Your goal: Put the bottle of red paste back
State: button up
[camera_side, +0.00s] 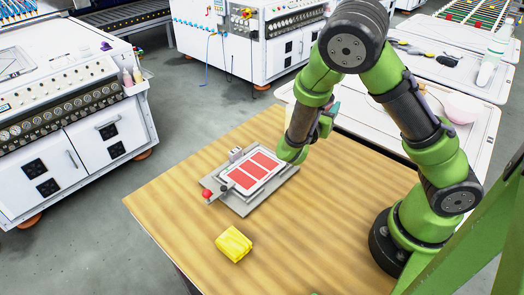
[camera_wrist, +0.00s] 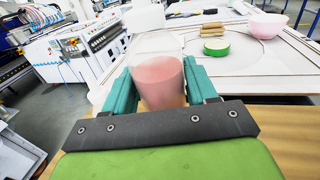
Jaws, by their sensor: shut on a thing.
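The bottle of red paste (camera_wrist: 160,82) is clear, with pinkish-red paste in its lower part and a white top. It stands about upright between the teal fingers of my gripper (camera_wrist: 159,72), which is shut on it. In the side view my gripper (camera_side: 327,120) is over the far edge of the wooden table, beyond the plate with red panels. The bottle is mostly hidden there behind my arm. I cannot tell its height above the surface.
A grey fixture (camera_side: 229,193) with a red knob and a yellow folded cloth (camera_side: 233,245) lie on the wooden table (camera_side: 330,220). Beyond are white tabletops with a pink bowl (camera_wrist: 268,24), a green round item (camera_wrist: 216,48) and a whitish bottle (camera_side: 489,66). The wooden table's front is clear.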

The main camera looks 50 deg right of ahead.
jog(key=shift+m+g, duration=0.3)
jog(key=shift+g, duration=0.3)
jog(key=f, duration=0.1)
jog(key=s+f, duration=0.1)
jog(key=f, duration=0.1)
jog(key=d+f, duration=0.1)
jog(key=shift+s+f, duration=0.3)
jog(key=shift+f, duration=0.05)
jog(key=shift+a+f, duration=0.1)
jog(key=shift+f, duration=2)
jog(key=shift+f, duration=0.15)
jog(key=o, duration=0.7)
